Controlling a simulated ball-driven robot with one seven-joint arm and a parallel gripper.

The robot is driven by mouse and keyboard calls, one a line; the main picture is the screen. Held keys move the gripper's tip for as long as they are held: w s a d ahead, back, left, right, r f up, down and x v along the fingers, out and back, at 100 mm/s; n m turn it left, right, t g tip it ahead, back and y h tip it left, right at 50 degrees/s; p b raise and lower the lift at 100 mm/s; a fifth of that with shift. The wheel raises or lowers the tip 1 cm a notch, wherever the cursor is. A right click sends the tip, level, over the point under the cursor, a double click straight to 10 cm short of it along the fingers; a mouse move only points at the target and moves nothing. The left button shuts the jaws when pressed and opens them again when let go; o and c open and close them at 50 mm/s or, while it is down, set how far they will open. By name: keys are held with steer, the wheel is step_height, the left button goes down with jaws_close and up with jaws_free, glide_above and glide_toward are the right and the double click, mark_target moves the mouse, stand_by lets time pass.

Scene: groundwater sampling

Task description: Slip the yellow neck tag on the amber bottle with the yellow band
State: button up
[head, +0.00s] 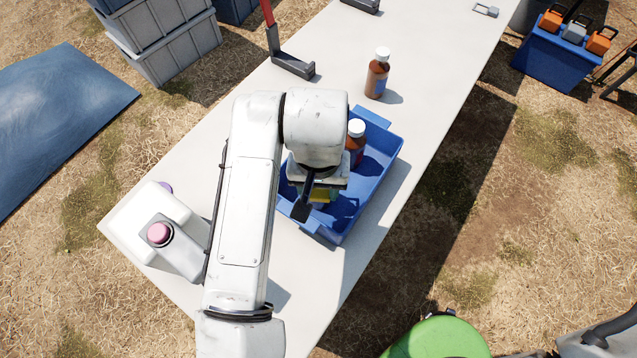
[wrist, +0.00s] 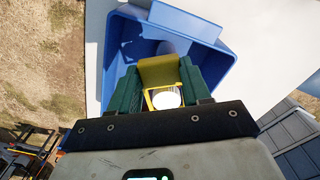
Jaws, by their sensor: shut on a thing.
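My gripper (wrist: 160,84) is shut on the yellow neck tag (wrist: 159,73), held between its two green pads. In the wrist view a white bottle cap (wrist: 166,99) shows within the tag's frame. I cannot tell whether the tag is around the bottle's neck or only above it. The bottle body under this cap is hidden, so its band cannot be read. In the head view my gripper (head: 317,189) is over the near part of the blue tray (head: 384,165), with a bit of yellow showing under it.
A white-capped amber bottle (head: 356,146) stands in the tray's far part, partly hidden by my arm. Another amber bottle (head: 377,75) with a blue band stands on the white table (head: 440,55) beyond the tray. A white container (head: 150,222) with a pink cap is at left.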

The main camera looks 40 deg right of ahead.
steer(key=shift+f+b, duration=0.4)
steer(key=shift+f, duration=0.25)
steer(key=o, duration=0.9)
step_height(320, 180, up, 11)
steer(key=shift+f, duration=0.1)
stand_by(0.9)
